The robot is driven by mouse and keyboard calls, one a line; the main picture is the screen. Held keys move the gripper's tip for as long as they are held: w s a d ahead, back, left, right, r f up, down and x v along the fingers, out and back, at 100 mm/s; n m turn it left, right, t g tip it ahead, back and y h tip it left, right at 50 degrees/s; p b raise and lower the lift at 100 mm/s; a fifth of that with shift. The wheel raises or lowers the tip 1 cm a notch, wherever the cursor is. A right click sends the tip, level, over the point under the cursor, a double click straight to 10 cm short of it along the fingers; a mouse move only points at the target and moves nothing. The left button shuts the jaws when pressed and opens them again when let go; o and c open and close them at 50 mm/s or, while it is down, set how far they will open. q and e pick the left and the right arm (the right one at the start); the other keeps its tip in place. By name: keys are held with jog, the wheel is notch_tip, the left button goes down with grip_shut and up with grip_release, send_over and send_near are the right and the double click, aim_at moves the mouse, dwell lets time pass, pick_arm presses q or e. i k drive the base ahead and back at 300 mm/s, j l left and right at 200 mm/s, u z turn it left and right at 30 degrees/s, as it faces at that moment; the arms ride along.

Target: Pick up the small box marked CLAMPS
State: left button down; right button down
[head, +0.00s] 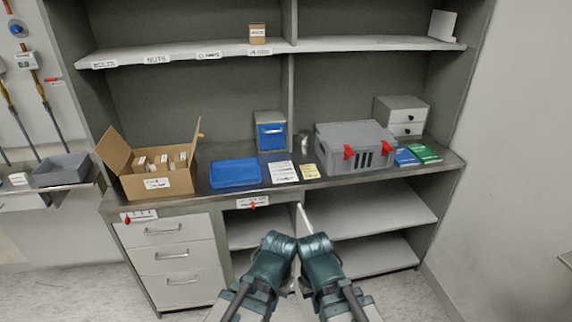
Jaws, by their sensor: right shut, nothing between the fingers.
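An open cardboard box (158,183) stands at the left end of the counter with several small boxes (160,161) inside. Their labels are too small to read, so I cannot tell which is marked CLAMPS. A shelf label (208,55) above seems to read CLAMPS, and the shelf over it is bare. One small brown box (257,33) stands further right on that shelf, its label unclear. My right gripper (306,220) is shut and empty, low in front of the counter. My left arm (270,262) is beside it; its fingers cannot be made out. Both are away from the boxes.
A grey tray (62,169) is at the left. Drawers (172,255) lie below the cardboard box.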

aim_at(162, 163)
jog(key=i+j, duration=0.15)
jog(key=j, duration=0.25)
jog(key=i+j, duration=0.15)
jog(key=j, duration=0.2)
jog(key=i+j, duration=0.15)
jog(key=j, duration=0.25)
jog(key=i+j, duration=0.2)
jog(key=j, duration=0.2)
jog(key=i+j, duration=0.15)
jog(key=j, duration=0.25)
jog(key=i+j, duration=0.15)
jog(key=j, duration=0.2)
jog(key=i+j, duration=0.15)
jog(key=j, duration=0.25)
